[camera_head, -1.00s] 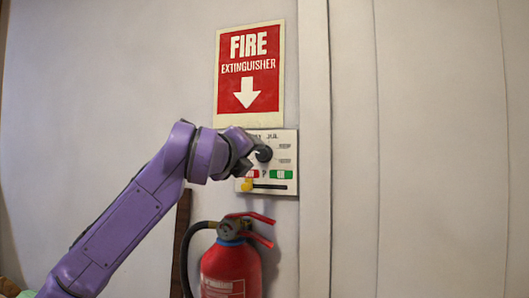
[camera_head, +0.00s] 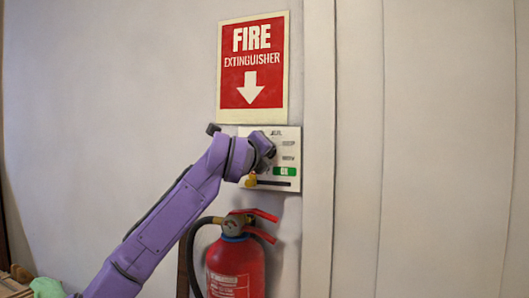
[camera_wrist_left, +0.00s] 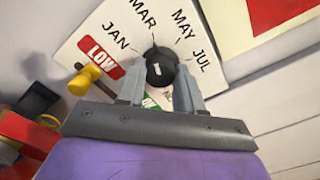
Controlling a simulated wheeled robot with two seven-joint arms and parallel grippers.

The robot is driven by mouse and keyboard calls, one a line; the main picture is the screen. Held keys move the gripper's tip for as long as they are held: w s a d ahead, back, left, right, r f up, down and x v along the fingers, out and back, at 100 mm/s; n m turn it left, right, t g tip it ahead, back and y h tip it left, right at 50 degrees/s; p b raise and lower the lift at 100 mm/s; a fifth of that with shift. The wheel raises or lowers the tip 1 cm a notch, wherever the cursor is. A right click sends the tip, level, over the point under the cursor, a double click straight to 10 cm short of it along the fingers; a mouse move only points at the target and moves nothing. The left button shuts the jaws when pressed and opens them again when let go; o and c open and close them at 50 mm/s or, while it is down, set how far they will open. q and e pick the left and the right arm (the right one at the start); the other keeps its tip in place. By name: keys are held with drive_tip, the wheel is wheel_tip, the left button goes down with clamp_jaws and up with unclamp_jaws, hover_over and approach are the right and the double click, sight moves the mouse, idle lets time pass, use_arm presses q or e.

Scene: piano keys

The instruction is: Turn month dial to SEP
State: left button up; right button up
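The white panel (camera_head: 290,145) hangs on the wall below the fire sign. In the left wrist view it carries JAN, MAR, MAY and JUL around the black month dial (camera_wrist_left: 160,67). The dial has a short white mark on its face; which month it points to is unclear. My left gripper (camera_wrist_left: 162,72) has its two fingers on either side of the dial, and they look close against it. In the head view my left gripper (camera_head: 266,152) covers the dial. My right gripper is not in view.
A yellow knob (camera_wrist_left: 84,79) sits beside the red LOW label (camera_wrist_left: 100,63). A green label (camera_head: 285,171) and a dark slot (camera_head: 273,183) are low on the panel. A red fire extinguisher (camera_head: 236,268) stands below. The wall to the right is clear.

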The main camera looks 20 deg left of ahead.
use_arm(q)
drive_tip(key=shift+m, duration=0.6)
idle(0.3)
drive_tip(key=shift+r+m+p, duration=0.15)
drive_tip(key=shift+m+p, duration=5.85)
drive_tip(key=shift+m, duration=6.8)
